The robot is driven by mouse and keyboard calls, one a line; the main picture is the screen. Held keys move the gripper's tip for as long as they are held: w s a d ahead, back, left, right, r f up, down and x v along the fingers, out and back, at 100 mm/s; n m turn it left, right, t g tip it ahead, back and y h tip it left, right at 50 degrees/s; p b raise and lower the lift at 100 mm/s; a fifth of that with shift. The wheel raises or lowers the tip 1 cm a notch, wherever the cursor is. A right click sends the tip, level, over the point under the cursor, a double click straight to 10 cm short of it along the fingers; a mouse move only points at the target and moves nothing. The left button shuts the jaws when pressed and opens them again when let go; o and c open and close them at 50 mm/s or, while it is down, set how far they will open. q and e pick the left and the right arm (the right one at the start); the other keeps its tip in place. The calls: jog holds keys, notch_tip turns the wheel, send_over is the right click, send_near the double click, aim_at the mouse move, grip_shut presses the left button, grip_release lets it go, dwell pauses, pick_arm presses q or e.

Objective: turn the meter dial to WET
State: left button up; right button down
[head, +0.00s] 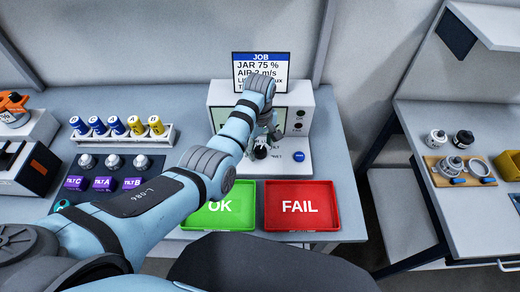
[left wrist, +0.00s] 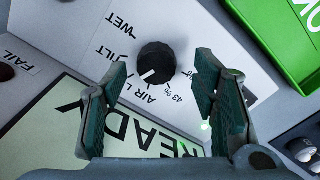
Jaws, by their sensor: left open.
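The meter (head: 299,99) is a white box with a screen, on the bench behind the trays. In the left wrist view its black round dial (left wrist: 156,62) has a white pointer mark directed to the lower left, away from the WET label (left wrist: 117,22). Which label it points at is hard to tell. My left gripper (head: 262,137) is over the meter's front, hiding part of it in the head view. Its fingers are open, one on each side of the dial in the wrist view, with gaps to it. My right gripper is out of view.
A green OK tray (head: 190,220) and a red FAIL tray (head: 300,222) lie in front of the meter. A job card (head: 262,60) stands behind it. Blue and yellow cells fill a rack (head: 168,137) at left. A side bench (head: 480,220) is at right.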

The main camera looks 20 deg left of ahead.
pick_arm(q)
jog(key=shift+w+f, duration=0.2)
jog(key=shift+f, duration=0.7)
jog(key=shift+w+f, duration=0.15)
jog(key=shift+f, duration=0.1)
jog(key=shift+s+d+r, duration=0.1)
jog(key=shift+s+r, duration=0.1)
jog(key=shift+s, duration=0.05)
jog(key=shift+c, duration=0.6)
jog(key=c, duration=1)
jog(key=shift+c, duration=0.2)
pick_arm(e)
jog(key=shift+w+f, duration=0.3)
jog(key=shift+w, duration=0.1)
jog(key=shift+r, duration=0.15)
